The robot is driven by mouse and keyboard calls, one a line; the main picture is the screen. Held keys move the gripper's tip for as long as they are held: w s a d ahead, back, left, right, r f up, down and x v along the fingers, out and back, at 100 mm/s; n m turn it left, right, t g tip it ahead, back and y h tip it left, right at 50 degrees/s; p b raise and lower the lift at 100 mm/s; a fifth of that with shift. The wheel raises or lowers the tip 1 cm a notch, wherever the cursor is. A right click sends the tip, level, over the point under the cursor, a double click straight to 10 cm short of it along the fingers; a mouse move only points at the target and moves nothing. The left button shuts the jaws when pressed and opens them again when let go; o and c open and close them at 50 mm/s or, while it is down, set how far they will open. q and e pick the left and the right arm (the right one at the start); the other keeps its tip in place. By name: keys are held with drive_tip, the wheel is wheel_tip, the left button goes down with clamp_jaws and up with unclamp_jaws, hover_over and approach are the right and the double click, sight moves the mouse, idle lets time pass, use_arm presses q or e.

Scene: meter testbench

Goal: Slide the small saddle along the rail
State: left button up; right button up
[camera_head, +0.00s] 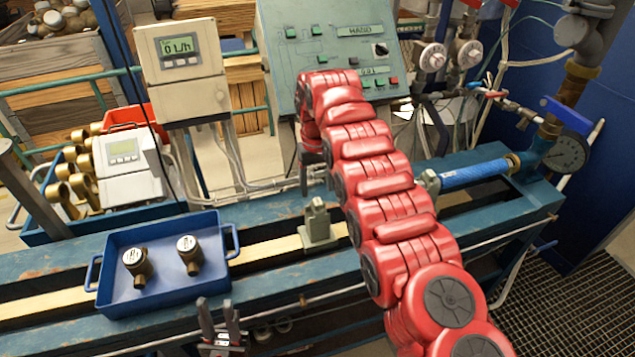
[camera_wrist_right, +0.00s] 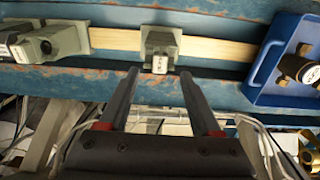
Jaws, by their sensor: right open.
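The small saddle (camera_head: 317,222) is a grey-green block with an upright post, standing on the pale rail (camera_head: 270,247) of the blue bench. In the right wrist view the small saddle (camera_wrist_right: 160,42) is just beyond and between my right fingertips, with no finger closed on it. My right gripper (camera_wrist_right: 158,73) is open and empty. In the head view my red right arm reaches over the bench, and the right gripper (camera_head: 307,172) hangs behind the saddle, partly hidden. My left gripper (camera_head: 216,304) is low at the front edge, its two fingers apart and empty.
A blue tray (camera_head: 207,276) with two brass meters sits on the bench left of the saddle. A larger grey saddle (camera_wrist_right: 62,42) stands on the rail at the wrist view's left. A blue pipe (camera_head: 475,173) lies right of my arm. Bare rail flanks the small saddle.

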sight(317, 201)
wheel_tip(317, 201, down, 7)
drive_tip(key=shift+r+p, duration=0.1)
drive_tip(key=shift+p, duration=0.85)
drive_tip(key=shift+f, duration=0.4)
clamp_jaws()
idle(0.5)
